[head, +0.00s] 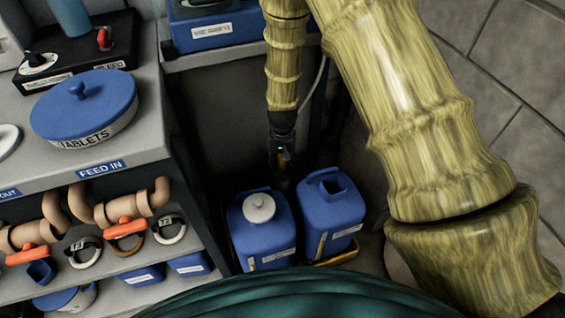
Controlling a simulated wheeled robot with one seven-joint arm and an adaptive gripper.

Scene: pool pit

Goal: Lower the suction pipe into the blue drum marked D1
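Two blue drums stand side by side on the floor below my arm. The left drum (262,235) has a white cap on top. The right drum (328,208) has a handle and a dark, uncapped square mouth. Both carry small white labels that I cannot read, so I cannot tell which is D1. My gripper (283,160) points down above and behind the gap between the drums, apart from their tops. Its fingers are small and dark, and I cannot tell what is between them. I cannot make out the suction pipe clearly; a thin grey hose (316,84) hangs behind my gripper.
The drums stand in a yellow-edged tray (342,258). At left, a grey unit holds a blue TABLETS lid (84,104), brown pipes with orange valve handles (127,222) and shelves. A blue box (213,27) sits at the back. A tiled wall (505,80) closes the right.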

